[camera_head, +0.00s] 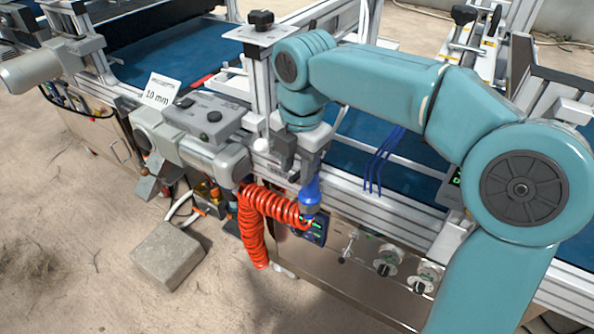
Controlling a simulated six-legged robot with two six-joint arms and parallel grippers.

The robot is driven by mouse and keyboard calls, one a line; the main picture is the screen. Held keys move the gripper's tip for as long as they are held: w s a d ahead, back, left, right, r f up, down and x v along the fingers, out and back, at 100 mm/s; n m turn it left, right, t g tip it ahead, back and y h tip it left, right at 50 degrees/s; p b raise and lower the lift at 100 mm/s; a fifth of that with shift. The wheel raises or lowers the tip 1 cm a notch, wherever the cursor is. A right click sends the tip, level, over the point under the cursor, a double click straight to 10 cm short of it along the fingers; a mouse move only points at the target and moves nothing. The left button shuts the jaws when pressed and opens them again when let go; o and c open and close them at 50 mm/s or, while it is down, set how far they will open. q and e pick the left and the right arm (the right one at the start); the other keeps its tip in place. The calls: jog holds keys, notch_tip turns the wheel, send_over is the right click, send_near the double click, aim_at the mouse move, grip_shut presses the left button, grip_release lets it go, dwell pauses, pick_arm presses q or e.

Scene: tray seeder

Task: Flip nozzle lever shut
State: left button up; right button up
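My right arm comes in from the right, and its gripper (298,160) points down in front of the machine's side rail. Dark finger parts show, but their gap is unclear. A blue nozzle piece (311,190) is just below the gripper, at the upper end of a red coiled hose (252,225). I cannot tell whether the fingers touch it. No nozzle lever can be picked out clearly. A small metal lever-like fitting (348,246) sits on the front panel, right of the hose. My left gripper is not in view.
The tray seeder's blue belt (180,55) runs behind the metal rail. A grey motor (190,150) is left of my gripper, with a "10 mm" sign (160,92) above. Round knobs (387,268) are on the front panel. A concrete block (168,254) lies on the sandy floor.

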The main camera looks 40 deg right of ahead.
jog(key=shift+f, duration=0.25)
jog(key=shift+c, duration=0.4)
grip_shut()
